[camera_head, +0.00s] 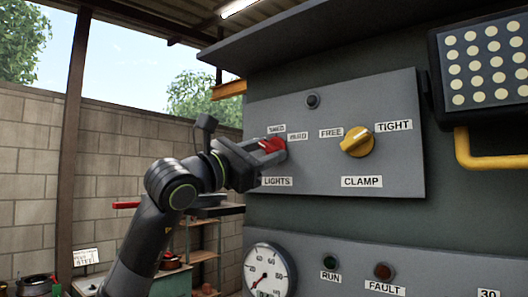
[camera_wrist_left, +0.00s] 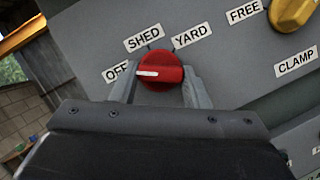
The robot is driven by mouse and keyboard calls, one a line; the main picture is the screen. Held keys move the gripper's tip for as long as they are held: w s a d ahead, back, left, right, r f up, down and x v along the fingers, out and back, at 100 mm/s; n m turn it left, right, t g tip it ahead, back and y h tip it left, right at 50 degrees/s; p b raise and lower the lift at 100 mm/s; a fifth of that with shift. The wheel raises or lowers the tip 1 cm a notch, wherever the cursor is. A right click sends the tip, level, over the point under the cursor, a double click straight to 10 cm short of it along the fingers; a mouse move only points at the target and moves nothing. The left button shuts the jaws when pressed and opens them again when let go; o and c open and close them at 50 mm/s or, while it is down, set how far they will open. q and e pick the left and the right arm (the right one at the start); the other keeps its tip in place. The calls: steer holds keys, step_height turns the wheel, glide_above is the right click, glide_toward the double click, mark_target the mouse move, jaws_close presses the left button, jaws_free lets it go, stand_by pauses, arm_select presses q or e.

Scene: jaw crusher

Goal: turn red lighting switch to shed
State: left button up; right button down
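The red lights switch (camera_head: 272,145) sits on the grey panel above the LIGHTS label. In the left wrist view, the red switch (camera_wrist_left: 160,74) has its white mark pointing left to the OFF label (camera_wrist_left: 116,72). The SHED label (camera_wrist_left: 143,38) is above it and the YARD label (camera_wrist_left: 193,31) is up to the right. My left gripper (camera_head: 268,152) is at the switch, with one finger on each side of the knob. The fingers are close to the knob's sides; I cannot tell whether they press on it. My right gripper is not in view.
The yellow clamp knob (camera_head: 357,142) is right of the switch on the same panel (camera_head: 400,95). A gauge (camera_head: 269,272) and RUN and FAULT lamps are below. A yellow handle (camera_head: 490,150) sticks out at right. A shelf (camera_head: 203,256) stands behind my left arm.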

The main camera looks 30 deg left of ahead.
arm_select(q)
steer(key=shift+c, duration=1.2)
steer(key=shift+m, duration=0.4)
steer(key=m+p, duration=0.1)
steer(key=m+g+h+p, duration=0.1)
steer(key=m, duration=0.1)
steer(key=shift+a+r+h, duration=0.15)
steer(key=shift+r+h, duration=0.05)
steer(key=shift+h, duration=0.1)
steer(key=m+p, duration=0.1)
steer(key=m, duration=0.1)
steer(key=m+g+p, duration=0.1)
steer(key=shift+r+m+g+h, duration=0.15)
steer(key=shift+m+g+h, duration=0.15)
steer(key=shift+m, duration=0.1)
steer(key=m+g+p, duration=0.1)
steer(key=m+p, duration=0.2)
steer(key=m, duration=0.1)
steer(key=shift+a+m+g+p, duration=0.1)
steer(key=shift+m+g+p, duration=0.25)
steer(key=shift+m+g, duration=0.05)
steer(key=shift+m+g+p, duration=0.3)
steer(key=shift+m+p, duration=0.15)
steer(key=shift+m, duration=0.15)
